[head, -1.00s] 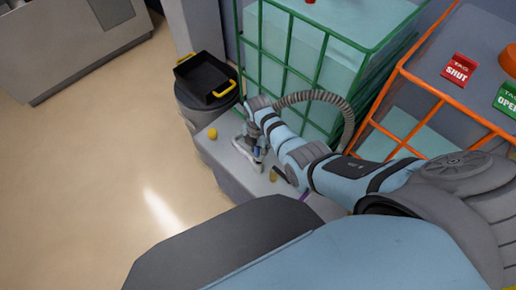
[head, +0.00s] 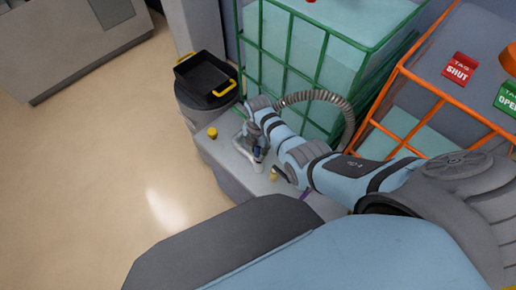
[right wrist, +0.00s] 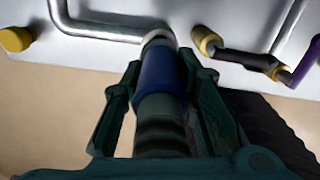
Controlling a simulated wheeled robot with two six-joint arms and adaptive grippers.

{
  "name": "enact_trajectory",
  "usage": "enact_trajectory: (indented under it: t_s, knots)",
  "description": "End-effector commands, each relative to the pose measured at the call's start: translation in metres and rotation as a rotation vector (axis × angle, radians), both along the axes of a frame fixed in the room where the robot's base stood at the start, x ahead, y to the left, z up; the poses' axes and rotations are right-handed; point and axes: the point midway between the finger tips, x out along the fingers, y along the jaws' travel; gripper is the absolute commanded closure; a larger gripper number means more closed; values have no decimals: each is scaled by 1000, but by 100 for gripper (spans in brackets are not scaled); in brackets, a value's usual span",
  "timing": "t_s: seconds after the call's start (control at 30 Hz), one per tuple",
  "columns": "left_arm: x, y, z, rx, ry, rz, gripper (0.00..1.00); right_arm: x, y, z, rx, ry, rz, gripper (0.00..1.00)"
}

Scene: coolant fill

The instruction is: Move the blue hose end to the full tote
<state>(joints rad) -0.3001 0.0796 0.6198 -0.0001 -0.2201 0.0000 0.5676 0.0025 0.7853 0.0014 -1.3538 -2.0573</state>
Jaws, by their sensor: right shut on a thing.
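My right gripper (head: 257,153) is shut on the blue hose end, low over the grey ledge. In the right wrist view its fingers (right wrist: 160,95) lie on either side of the blue collar (right wrist: 160,80). A silvery tip points away from me, close to a bent metal pipe (right wrist: 105,32); I cannot tell whether they touch. The green-framed tote (head: 300,55) holds pale blue liquid up high. The orange-framed tote (head: 402,122) to its right shows a lower level. A ribbed grey hose (head: 345,112) arches behind my right arm. My left gripper is not in view.
A yellow cap (head: 212,132) stands on the grey ledge (head: 222,152). Dark fittings with yellow ends (right wrist: 245,58) and a purple piece (right wrist: 306,62) lie right of the hose end. A black tray (head: 205,80) sits left of the green frame. The floor at left is clear.

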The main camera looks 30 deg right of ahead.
Motion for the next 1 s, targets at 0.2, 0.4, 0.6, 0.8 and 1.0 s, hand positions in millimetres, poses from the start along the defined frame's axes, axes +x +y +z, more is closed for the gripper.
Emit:
enact_trajectory:
  t_s: [0.2, 0.4, 0.6, 0.8, 1.0]
  knots:
    - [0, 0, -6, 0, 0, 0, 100, 1, 0, -7, 0, -1, 0, 90]
    - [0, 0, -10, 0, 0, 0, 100, 1, 0, -12, 0, -1, 0, 90]
    - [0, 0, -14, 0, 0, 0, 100, 0, 0, -17, 0, -1, 0, 90]
    - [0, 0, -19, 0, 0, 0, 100, 0, 0, -22, 0, 0, 0, 90]
    - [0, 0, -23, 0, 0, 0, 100, 0, 0, -27, 0, 0, 0, 90]
